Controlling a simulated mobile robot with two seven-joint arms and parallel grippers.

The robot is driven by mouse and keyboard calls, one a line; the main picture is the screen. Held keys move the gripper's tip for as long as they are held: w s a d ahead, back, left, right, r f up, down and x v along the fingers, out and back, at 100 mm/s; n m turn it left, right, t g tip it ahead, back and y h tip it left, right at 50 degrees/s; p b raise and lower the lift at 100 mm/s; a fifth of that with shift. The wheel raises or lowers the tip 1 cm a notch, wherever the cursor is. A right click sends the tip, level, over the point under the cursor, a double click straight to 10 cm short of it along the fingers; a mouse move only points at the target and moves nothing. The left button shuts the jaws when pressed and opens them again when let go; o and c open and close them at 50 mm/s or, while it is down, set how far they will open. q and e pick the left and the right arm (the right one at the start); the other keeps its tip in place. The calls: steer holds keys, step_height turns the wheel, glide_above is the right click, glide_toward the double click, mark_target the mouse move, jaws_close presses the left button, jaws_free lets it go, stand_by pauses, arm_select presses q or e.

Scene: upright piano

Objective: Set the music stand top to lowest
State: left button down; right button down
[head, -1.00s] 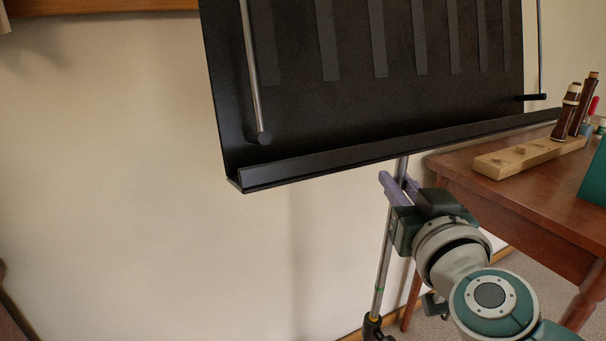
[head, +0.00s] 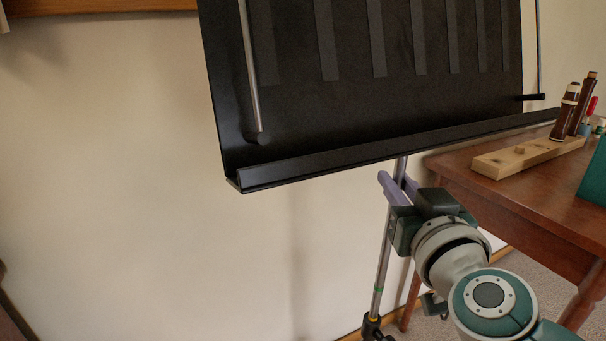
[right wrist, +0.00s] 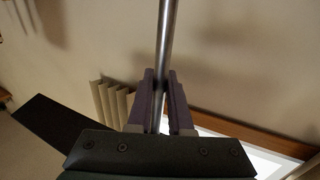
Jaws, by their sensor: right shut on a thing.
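The black music stand top (head: 350,95), a wide desk with a lower ledge, fills the upper middle of the head view. Its silver pole (head: 383,255) runs down from under the ledge, with a green band low on it and a dark collar (head: 374,326) near the bottom edge. My right gripper (head: 391,187) is shut on the pole just below the ledge. In the right wrist view the pole (right wrist: 165,45) stands between the purple-grey fingers (right wrist: 161,95). My left gripper is not in view.
A wooden table (head: 510,200) stands close at the right of the pole. It bears a wooden block (head: 528,156) with brown upright pieces (head: 565,112) and a green object (head: 594,180). The plain wall at left leaves free room.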

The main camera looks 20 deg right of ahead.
step_height(320, 180, down, 17)
steer(key=b, duration=1.2)
steer(key=shift+r+b, duration=0.15)
steer(key=shift+b, duration=0.2)
steer(key=shift+s, duration=0.1)
steer(key=c, duration=1.2)
jaws_free()
steer(key=o, duration=0.4)
steer(key=shift+r, duration=0.15)
steer(key=p+v, duration=0.3)
steer(key=v, duration=0.6)
steer(key=shift+s+a, duration=0.15)
steer(key=shift+s, duration=0.2)
